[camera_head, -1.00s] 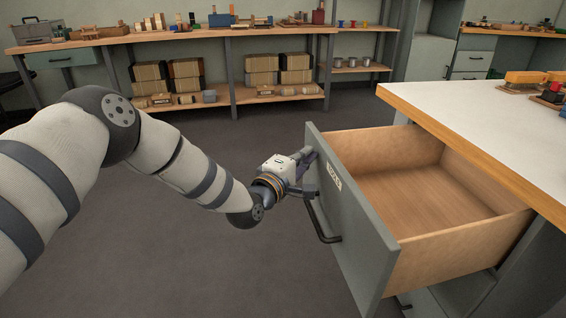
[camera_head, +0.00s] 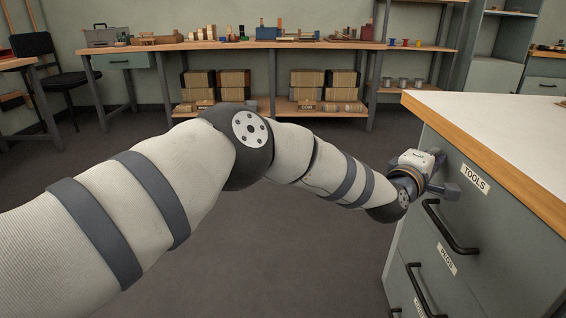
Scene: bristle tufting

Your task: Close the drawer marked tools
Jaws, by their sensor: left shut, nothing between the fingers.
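The drawer marked tools (camera_head: 500,222) is the top drawer in the grey cabinet under the white worktop. Its front looks flush with the cabinet, and no open interior shows. Its white label (camera_head: 474,178) reads TOOLS, and its black bar handle (camera_head: 450,228) is below the label. My left gripper (camera_head: 446,189) is shut and empty, at the upper left part of the drawer front, left of the label and above the handle. I cannot tell whether the fingertips touch the front. My right gripper is not in view.
A lower drawer (camera_head: 447,258) with its own label and handle (camera_head: 420,290) looks shut. The worktop's wooden edge (camera_head: 490,155) overhangs the fronts. A long workbench (camera_head: 250,44) with boxes stands at the back, a black chair (camera_head: 40,62) at the left. The floor between is clear.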

